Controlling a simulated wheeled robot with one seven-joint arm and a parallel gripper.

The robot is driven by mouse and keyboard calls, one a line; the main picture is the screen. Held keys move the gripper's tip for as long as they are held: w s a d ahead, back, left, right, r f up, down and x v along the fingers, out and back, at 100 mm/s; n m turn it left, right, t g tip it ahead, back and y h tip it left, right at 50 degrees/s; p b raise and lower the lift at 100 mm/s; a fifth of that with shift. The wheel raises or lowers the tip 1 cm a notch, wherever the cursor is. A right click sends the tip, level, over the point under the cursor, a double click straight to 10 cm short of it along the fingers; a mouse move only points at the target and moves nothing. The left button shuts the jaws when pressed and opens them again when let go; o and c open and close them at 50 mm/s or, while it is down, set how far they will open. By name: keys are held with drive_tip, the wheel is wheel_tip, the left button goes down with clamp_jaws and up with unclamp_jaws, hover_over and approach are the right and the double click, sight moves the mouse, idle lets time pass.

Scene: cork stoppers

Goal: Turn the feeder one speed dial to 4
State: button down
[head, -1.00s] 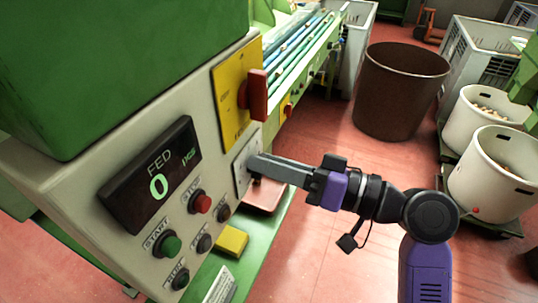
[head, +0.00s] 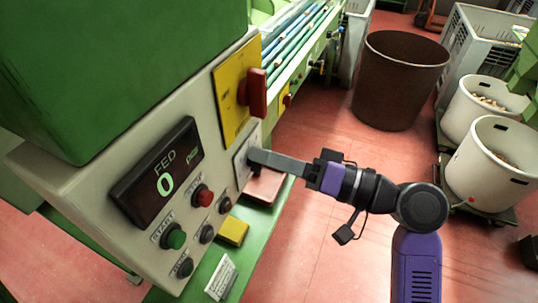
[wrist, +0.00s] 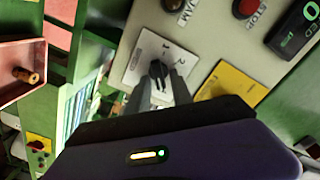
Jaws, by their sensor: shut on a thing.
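The speed dial (wrist: 157,70) is a small dark knob on a white plate (wrist: 138,62) marked with numbers, of which 1 and 2 can be read in the wrist view. My gripper (wrist: 160,90) is shut on the knob, one finger on each side. In the head view my gripper (head: 255,160) reaches in from the right to the plate (head: 241,160) on the panel, and its fingers hide the knob. The knob's pointer setting cannot be told. The display (head: 160,175) reads FED 0.
A yellow plate with a red switch handle (head: 257,92) is just above my gripper. Red (head: 202,196) and green (head: 173,237) buttons sit left of it. A pink tray (head: 263,188) is below. A brown bin (head: 398,85) and white tubs (head: 488,165) stand right on the floor.

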drive_tip(key=c, duration=1.4)
unclamp_jaws()
drive_tip(key=shift+c, duration=0.2)
drive_tip(key=shift+d, duration=0.1)
drive_tip(key=b+v, duration=0.2)
drive_tip(key=v, duration=0.5)
drive_tip(key=shift+d, duration=0.35)
drive_tip(key=shift+s+r, duration=0.1)
